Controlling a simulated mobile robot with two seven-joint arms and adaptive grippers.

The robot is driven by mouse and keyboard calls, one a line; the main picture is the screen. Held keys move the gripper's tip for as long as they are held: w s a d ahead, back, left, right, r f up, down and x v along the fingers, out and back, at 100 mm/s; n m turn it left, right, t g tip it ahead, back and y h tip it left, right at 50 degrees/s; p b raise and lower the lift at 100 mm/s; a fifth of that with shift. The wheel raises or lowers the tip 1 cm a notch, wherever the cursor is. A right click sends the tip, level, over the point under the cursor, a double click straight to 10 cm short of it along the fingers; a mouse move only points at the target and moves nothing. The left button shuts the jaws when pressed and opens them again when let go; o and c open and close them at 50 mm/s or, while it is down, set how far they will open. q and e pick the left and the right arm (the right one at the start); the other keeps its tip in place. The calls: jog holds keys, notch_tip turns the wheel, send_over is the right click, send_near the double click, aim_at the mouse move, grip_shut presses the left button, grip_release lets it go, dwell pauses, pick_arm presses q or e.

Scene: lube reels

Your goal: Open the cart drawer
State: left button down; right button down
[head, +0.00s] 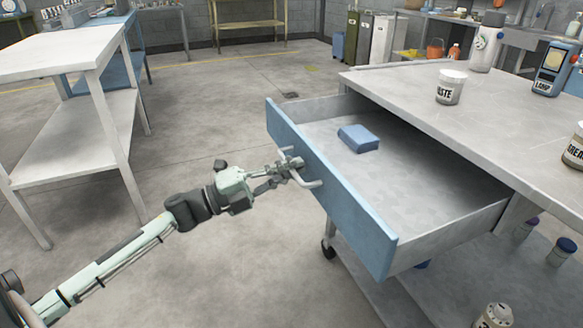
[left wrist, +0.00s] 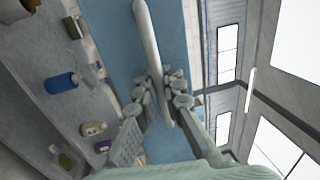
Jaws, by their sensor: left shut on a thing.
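The cart drawer (head: 425,178) is pulled well out of the cart (head: 395,83). Its blue front (head: 345,205) faces my left arm, and a blue block (head: 358,138) lies inside on the grey floor. My left gripper (head: 292,168) is shut on the pale bar handle (head: 308,184) of the drawer. In the left wrist view the handle (left wrist: 150,45) runs between the fingers (left wrist: 163,90), in front of the blue drawer front (left wrist: 115,30). My right gripper is not in view.
A can (head: 451,87), a blue device (head: 553,68) and other containers stand on the cart top. Bottles (head: 561,251) stand on its lower shelf. A grey two-level table (head: 75,130) stands at left. The floor (head: 215,120) between is clear.

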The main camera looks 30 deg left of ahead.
pick_arm(q)
jog(key=c, duration=1.9)
grip_release()
jog(key=v, duration=1.2)
jog(key=w+a+f+n+g+y, duration=0.1)
jog(key=a+f+n+y, duration=0.1)
jog(key=f+n+y, duration=0.65)
jog(key=w+a+f+n+g+y, duration=0.1)
jog(key=a+f+n+y, duration=0.2)
jog(key=f+n+y, duration=0.5)
jog(key=s+d+f+n+g+h, duration=0.1)
jog(key=s+d+f+n+g, duration=0.1)
jog(key=f, duration=0.5)
jog(key=s+d+f+n+g+h, duration=0.1)
jog(key=s+d+f+n+g, duration=0.2)
jog(key=s, duration=0.6)
jog(key=s+d+f+n+g+h, duration=0.1)
jog(key=s+d+f+n+g, duration=0.1)
jog(key=s+d+f+g, duration=0.4)
jog(key=shift+d+f+n, duration=0.1)
jog(key=shift+d+f, duration=0.4)
jog(key=shift+f, duration=0.25)
jog(key=shift+d+f+n, duration=0.1)
jog(key=shift+d+f, duration=0.35)
jog(key=shift+f, duration=0.3)
jog(key=shift+d+f+n, duration=0.1)
jog(key=shift+d+f, duration=0.4)
jog(key=shift+f, duration=0.3)
